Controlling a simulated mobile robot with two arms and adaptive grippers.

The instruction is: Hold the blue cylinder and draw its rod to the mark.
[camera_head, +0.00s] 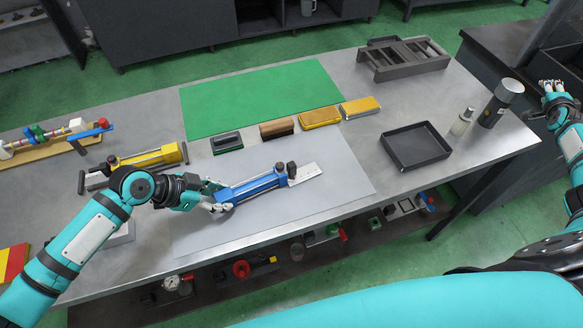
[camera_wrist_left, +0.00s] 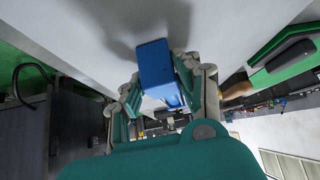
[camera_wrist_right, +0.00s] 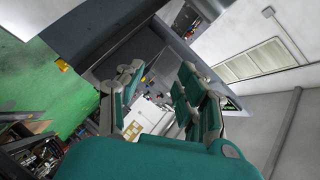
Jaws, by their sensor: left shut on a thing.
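The blue cylinder (camera_head: 250,188) lies slantwise on the pale grey mat (camera_head: 335,178). Its right end meets a dark fitting and a light flat plate (camera_head: 308,172). My left gripper (camera_head: 222,200) is shut on the left end of the blue cylinder. In the left wrist view the blue body (camera_wrist_left: 155,64) shows between the fingers. The rod and the mark cannot be made out; the gripper and arm cover the area at the left end. My right gripper (camera_head: 552,88) is open and empty at the far right, away from the table; its spread fingers show in the right wrist view (camera_wrist_right: 158,98).
A yellow cylinder (camera_head: 150,158) lies left of the mat, behind my left arm. A lower shelf holds small parts.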

